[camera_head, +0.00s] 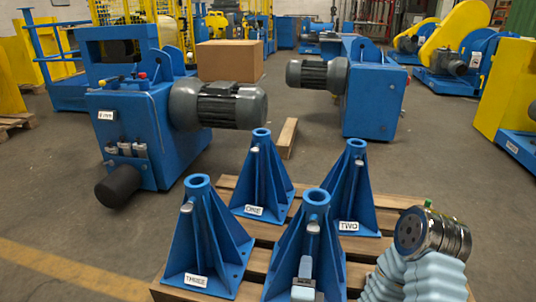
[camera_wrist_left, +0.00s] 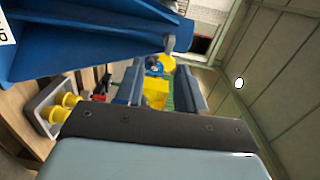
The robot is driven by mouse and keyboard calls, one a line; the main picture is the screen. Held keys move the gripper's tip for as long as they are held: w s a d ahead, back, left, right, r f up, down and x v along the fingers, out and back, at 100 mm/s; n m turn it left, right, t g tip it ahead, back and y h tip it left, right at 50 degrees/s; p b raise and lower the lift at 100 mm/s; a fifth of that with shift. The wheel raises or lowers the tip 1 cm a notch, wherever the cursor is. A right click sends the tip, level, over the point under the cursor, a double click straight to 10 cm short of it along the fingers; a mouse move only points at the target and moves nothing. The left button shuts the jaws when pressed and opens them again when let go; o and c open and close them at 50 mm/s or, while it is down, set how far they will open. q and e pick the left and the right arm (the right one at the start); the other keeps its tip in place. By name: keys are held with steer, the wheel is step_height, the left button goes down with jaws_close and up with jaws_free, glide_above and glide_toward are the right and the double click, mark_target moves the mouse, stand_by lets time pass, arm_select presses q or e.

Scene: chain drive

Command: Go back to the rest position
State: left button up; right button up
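My left gripper (camera_head: 306,262) shows at the bottom of the head view, in front of the nearest blue stand (camera_head: 317,207) and hiding part of it. In the left wrist view my left gripper (camera_wrist_left: 160,80) has its two fingers apart with nothing between them. Part of a blue stand (camera_wrist_left: 85,35) fills the upper left there, beside the fingers. Whether it touches the gripper I cannot tell. My right gripper does not show in either view.
Blue stands labelled ONE (camera_head: 262,180), TWO (camera_head: 352,195) and THREE (camera_head: 203,245) stand upright on a wooden pallet (camera_head: 395,202). Blue motor machines (camera_head: 135,120) (camera_head: 375,95) and a cardboard box (camera_head: 230,61) stand behind. A ribbed light-blue part with a metal end is at lower right.

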arm_select(q)
steer(key=a+f+n+g+y+p, duration=0.4)
steer(key=a+f+n+g, duration=0.5)
steer(key=a+f, duration=0.6)
steer(key=s+a+f+n+g+h+p, duration=0.3)
steer(key=s+a+n+g, duration=0.4)
steer(key=s+n, duration=0.6)
steer(key=shift+s+a+f+n+h, duration=0.3)
steer(key=shift+s+a+f, duration=0.35)
steer(key=shift+s+a, duration=0.4)
